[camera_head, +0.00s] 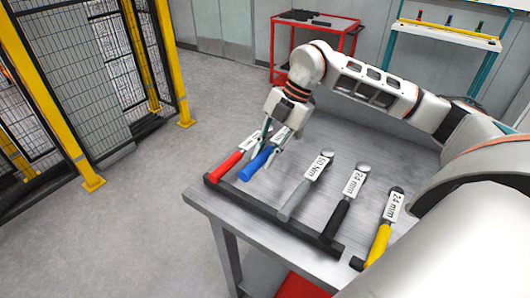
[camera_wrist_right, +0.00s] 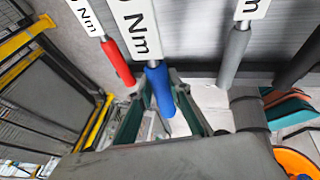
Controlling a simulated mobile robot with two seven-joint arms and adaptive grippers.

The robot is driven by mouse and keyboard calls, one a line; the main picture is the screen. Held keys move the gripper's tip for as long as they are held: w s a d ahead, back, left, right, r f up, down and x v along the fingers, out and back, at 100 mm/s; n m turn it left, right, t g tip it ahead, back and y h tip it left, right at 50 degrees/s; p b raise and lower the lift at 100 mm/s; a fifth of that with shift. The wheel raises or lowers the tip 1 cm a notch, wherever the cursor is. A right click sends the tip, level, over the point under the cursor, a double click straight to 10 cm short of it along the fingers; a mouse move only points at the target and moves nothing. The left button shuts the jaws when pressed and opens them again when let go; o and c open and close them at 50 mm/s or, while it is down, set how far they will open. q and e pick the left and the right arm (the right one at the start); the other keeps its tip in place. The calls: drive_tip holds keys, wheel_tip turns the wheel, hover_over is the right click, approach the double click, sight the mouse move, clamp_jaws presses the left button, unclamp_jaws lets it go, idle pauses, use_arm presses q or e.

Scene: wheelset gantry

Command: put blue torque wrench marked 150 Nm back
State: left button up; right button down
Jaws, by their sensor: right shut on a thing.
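The blue torque wrench (camera_head: 256,163) is at the left end of the bench, just right of the red-handled wrench (camera_head: 228,164). My right gripper (camera_head: 266,150) reaches down over it, shut on it, with a finger on each side. In the right wrist view the blue handle (camera_wrist_right: 160,88) points down between the fingers, and its white label (camera_wrist_right: 137,28) shows "Nm"; the number is cut off. I cannot tell whether the wrench touches the bench. My left gripper is out of view.
A grey wrench marked 50 Nm (camera_head: 306,186), a black-handled one (camera_head: 346,203) and a yellow-handled one (camera_head: 382,232) lie to the right on the metal bench (camera_head: 270,205). A dark rail (camera_head: 285,223) runs along its front edge. A yellow-framed fence (camera_head: 180,70) stands left; a red cart (camera_head: 318,35) stands behind.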

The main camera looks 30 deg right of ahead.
wheel_tip(320, 180, down, 4)
drive_tip(key=shift+b, duration=1.05)
drive_tip(key=shift+f+b, duration=0.45)
drive_tip(key=shift+f, duration=0.75)
use_arm(q)
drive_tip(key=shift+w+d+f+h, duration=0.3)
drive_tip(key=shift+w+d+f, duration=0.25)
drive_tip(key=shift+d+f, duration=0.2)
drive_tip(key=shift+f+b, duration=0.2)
drive_tip(key=shift+b, duration=0.15)
use_arm(e)
drive_tip(key=shift+f, duration=0.35)
drive_tip(key=c, duration=1.8)
unclamp_jaws()
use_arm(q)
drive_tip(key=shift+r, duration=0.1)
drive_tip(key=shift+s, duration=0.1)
